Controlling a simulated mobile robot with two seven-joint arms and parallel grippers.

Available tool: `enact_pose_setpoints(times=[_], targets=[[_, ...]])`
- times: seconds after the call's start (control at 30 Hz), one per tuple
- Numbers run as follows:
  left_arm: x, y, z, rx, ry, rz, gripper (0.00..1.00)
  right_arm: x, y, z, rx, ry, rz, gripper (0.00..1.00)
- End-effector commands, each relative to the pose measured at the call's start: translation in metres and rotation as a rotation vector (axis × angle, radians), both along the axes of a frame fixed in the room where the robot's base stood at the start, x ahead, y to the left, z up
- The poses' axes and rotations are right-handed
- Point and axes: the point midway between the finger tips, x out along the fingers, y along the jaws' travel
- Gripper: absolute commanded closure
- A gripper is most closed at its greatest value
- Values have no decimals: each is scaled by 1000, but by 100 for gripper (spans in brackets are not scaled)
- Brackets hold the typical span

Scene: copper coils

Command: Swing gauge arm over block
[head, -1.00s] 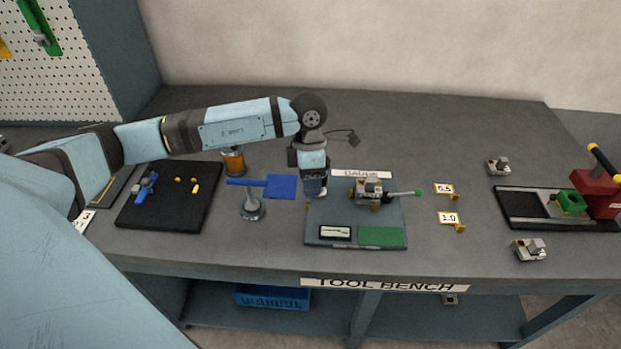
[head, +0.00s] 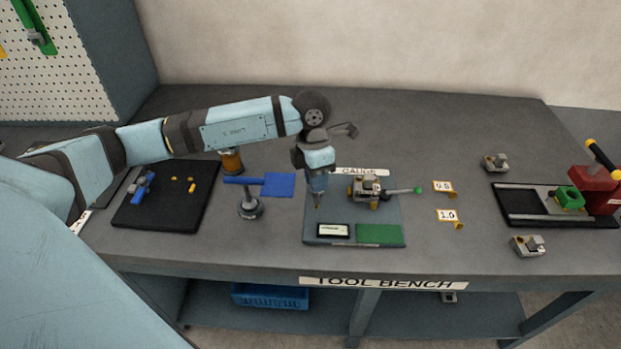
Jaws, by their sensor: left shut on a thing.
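My left gripper (head: 317,202) points down over the left part of the grey gauge plate (head: 391,212). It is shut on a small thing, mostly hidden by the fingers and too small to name. To its right on the plate stands the grey metal gauge block (head: 366,188). My gripper is apart from the knob. A flat green block or pad (head: 379,234) lies at the plate's front right. My right gripper is out of view.
Left are a blue flag-like arm on a post (head: 250,208), a copper-coloured spool (head: 232,162) and a black mat (head: 190,212). Right are tags 0.5 (head: 443,187) and 1.0 (head: 447,216), and a red press (head: 597,188).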

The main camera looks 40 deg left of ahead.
Motion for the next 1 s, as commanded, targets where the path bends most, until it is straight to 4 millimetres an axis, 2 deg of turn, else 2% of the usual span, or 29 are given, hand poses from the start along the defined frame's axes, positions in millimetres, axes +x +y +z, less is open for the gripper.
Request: enact_pose_setpoints(times=[0.5, 1.0], targets=[[27, -27, 0, -1, -2, 489, 100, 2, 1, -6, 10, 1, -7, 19], [60, -37, 1, -2, -2, 961, 100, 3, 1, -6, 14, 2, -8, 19]])
